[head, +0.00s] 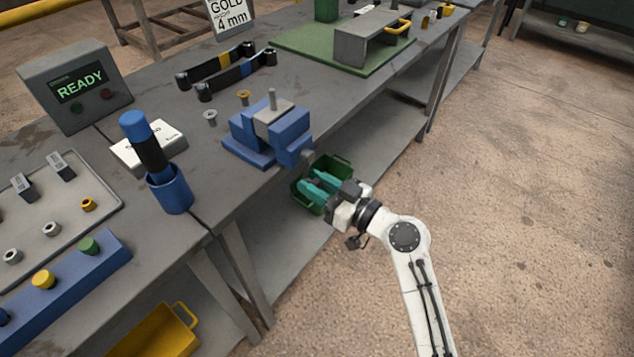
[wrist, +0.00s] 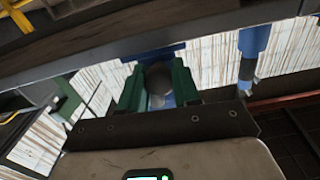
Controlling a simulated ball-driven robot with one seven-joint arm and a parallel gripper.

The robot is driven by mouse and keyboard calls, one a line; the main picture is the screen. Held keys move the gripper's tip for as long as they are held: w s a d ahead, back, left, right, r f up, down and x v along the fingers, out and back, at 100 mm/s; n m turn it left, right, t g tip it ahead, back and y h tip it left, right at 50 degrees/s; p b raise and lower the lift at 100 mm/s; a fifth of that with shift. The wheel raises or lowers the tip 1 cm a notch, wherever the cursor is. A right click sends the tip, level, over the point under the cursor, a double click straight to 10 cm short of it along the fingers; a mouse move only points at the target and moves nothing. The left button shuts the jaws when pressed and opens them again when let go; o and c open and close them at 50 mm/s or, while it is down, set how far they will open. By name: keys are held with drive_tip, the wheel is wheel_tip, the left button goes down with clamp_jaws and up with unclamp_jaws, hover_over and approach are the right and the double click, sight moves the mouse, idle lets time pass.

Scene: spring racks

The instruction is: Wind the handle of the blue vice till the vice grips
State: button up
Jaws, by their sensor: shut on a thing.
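The blue vice (head: 248,150) stands at the front edge of the workbench in the head view. A grey block with an upright pin (head: 272,105) sits at the top between its blue jaws; I cannot tell how tightly. My gripper (head: 313,183), with teal-green fingers, is at the front of the vice, just off the bench edge. In the wrist view my gripper (wrist: 157,84) is shut on a round grey end of the vice handle (wrist: 159,79), one finger on each side. The rest of the handle is mostly hidden by the fingers and the vice.
A green bin (head: 344,163) is on the lower shelf behind my gripper. On the bench are a blue cup (head: 170,193) with a blue-topped tool, a READY box (head: 75,82), two dark clamp-like pieces and small rings. The floor at right is clear.

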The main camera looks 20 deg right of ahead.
drive_tip(key=shift+s+a+r+m, duration=0.1)
drive_tip(key=shift+s+a+m, duration=0.1)
drive_tip(key=shift+m, duration=0.35)
drive_tip(key=shift+s+a+r+m, duration=0.1)
drive_tip(key=shift+a+m, duration=0.1)
drive_tip(key=shift+m, duration=0.35)
drive_tip(key=shift+s+a+r+m+p, duration=0.3)
drive_tip(key=shift+m+p, duration=0.3)
drive_tip(key=shift+m, duration=0.5)
drive_tip(key=shift+s+a+r+m+p, duration=0.15)
drive_tip(key=shift+r+m+p, duration=0.4)
drive_tip(key=shift+m, duration=0.55)
drive_tip(key=shift+s+a+r+m+p, duration=0.15)
drive_tip(key=shift+a+r+m+p, duration=0.1)
drive_tip(key=shift+m+p, duration=0.65)
drive_tip(key=shift+m, duration=0.3)
drive_tip(key=o, duration=1)
drive_tip(key=b+v, duration=0.2)
drive_tip(key=v, duration=0.8)
drive_tip(key=shift+s+d, duration=0.2)
drive_tip(key=shift+s, duration=0.15)
